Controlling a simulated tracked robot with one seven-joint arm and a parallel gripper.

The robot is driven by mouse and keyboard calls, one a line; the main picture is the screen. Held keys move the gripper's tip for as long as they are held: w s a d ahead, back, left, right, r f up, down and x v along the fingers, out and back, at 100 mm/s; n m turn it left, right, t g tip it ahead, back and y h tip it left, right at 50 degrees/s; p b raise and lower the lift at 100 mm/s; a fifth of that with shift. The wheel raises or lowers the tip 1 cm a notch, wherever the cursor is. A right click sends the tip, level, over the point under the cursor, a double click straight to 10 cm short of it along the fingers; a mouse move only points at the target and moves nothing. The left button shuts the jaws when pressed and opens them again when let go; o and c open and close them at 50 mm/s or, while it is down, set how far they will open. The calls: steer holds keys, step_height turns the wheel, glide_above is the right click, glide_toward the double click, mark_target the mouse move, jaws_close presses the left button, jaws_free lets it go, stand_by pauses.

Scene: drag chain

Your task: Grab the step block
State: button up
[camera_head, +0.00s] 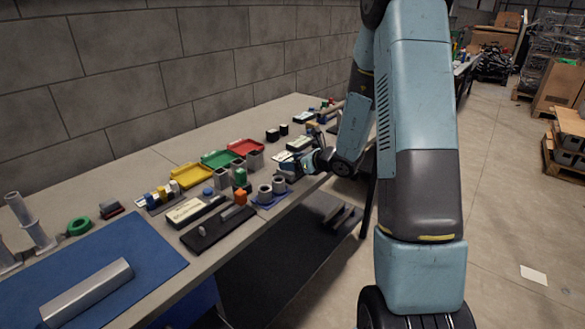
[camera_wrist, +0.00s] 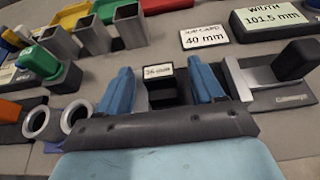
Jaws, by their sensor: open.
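A small dark block with a stepped shape, which looks like the step block (camera_wrist: 168,91), sits between my fingers in the wrist view. A small white label with "mm" lettering is at its far end. My gripper (camera_wrist: 163,84) is open, with one blue finger on each side of the block. Gaps show beside it, and I cannot tell whether either finger touches it. The near part of the block is hidden by my gripper body. In the head view my gripper (camera_head: 309,163) is low over the bench's right part, and the block cannot be made out.
A metal caliper-like tool (camera_wrist: 243,84) lies close to my right finger. Label plates (camera_wrist: 205,37) lie behind. The bench (camera_head: 150,170) is crowded, with its front edge nearby.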

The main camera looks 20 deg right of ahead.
jaws_close()
stand_by(0.4)
steer(key=shift+r, duration=0.15)
